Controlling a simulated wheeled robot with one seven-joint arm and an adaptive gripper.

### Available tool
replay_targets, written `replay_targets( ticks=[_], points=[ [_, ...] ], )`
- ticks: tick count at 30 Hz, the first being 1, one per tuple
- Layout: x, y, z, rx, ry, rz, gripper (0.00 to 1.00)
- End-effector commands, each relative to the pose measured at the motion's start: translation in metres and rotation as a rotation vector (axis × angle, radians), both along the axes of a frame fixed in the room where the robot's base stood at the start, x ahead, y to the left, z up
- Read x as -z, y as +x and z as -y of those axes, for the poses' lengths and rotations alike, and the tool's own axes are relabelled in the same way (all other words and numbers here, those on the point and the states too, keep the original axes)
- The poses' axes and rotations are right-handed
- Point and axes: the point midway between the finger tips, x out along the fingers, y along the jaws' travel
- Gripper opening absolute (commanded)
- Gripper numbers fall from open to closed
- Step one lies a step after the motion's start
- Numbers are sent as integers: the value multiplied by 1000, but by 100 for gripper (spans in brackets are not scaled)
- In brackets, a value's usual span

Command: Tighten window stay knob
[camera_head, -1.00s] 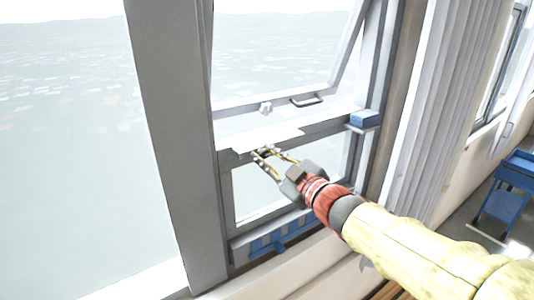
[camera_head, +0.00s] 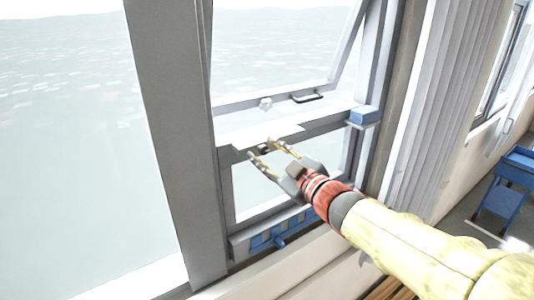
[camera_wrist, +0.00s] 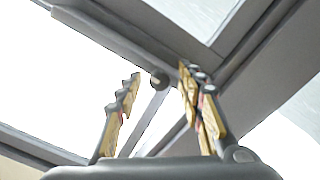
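My gripper (camera_head: 261,148) is open, its two yellow-padded fingers spread apart at the window's middle rail. A small dark round knob (camera_head: 264,150) shows between the fingertips in the head view. The wrist view shows this knob (camera_wrist: 159,81) between the open fingers of my gripper (camera_wrist: 159,75), with a thin grey bar (camera_wrist: 152,118) running down from it. A gap shows on both sides of the knob there, closer on the right. How deep the knob sits between the fingers is hard to tell.
The tilted upper sash (camera_head: 290,96) carries a dark handle (camera_head: 307,96) and a small white fitting (camera_head: 265,104). A blue block (camera_head: 364,115) sits on the right of the frame. A blue fitting (camera_head: 278,241) is on the lower rail. A thick grey post (camera_head: 175,130) stands left.

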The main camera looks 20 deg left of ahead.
Motion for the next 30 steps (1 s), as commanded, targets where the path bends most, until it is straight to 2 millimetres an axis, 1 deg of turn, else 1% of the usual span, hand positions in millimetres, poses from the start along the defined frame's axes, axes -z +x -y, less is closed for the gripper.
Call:
replay_targets(
  ticks=[5,8,13,21,25,30],
  points=[
    [-1,0,1,0,1,1,38],
    [-2,-4,5,1,1,2,38],
    [-2,-20,25,2,1,3,38],
    [-1,-55,67,4,0,2,38],
    [-1,-68,81,3,1,2,38],
    [-1,-76,90,2,0,2,38]
  ],
)
